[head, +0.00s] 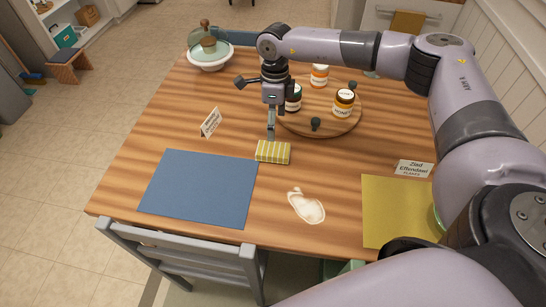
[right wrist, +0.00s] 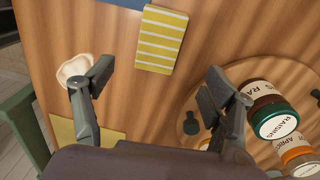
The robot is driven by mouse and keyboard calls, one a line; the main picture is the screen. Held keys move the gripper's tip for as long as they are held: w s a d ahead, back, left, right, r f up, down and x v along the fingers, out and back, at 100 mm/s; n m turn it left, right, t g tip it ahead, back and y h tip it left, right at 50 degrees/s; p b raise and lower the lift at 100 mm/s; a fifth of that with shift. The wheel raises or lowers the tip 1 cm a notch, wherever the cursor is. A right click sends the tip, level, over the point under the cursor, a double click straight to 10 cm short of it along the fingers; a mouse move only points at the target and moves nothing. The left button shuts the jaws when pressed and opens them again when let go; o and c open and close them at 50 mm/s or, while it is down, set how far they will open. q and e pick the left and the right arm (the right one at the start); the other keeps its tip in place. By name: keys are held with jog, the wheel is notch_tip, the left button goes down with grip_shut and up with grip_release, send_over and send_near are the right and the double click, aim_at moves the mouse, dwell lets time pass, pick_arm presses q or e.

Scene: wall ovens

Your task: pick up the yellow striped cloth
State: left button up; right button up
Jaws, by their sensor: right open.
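The yellow striped cloth (head: 273,153) lies folded on the wooden table, between the blue placemat and the lazy Susan. It also shows at the top of the right wrist view (right wrist: 161,40), ahead of the fingers. My right gripper (head: 271,130) points down just above and behind the cloth in the head view. In the right wrist view its two fingers (right wrist: 156,88) are spread wide with nothing between them. The cloth is not between the fingers. My left gripper is in neither view.
A round board (head: 325,126) with several jars stands behind and right of the gripper. A blue placemat (head: 200,187), a pale spill (head: 306,206), a yellow placemat (head: 390,211) and name cards (head: 211,122) surround the cloth. A grey chair (head: 180,243) stands at the front edge.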

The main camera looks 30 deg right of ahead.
jog(key=b, duration=0.2)
send_over(273, 149)
jog(key=f, duration=0.5)
jog(key=shift+w+d+f, duration=0.2)
jog(key=shift+w, duration=0.05)
notch_tip(273, 149, down, 5)
jog(key=b, duration=0.4)
jog(key=shift+s+a, duration=0.1)
jog(key=shift+s+r, duration=0.1)
jog(key=shift+c, duration=0.8)
jog(key=c, duration=1.1)
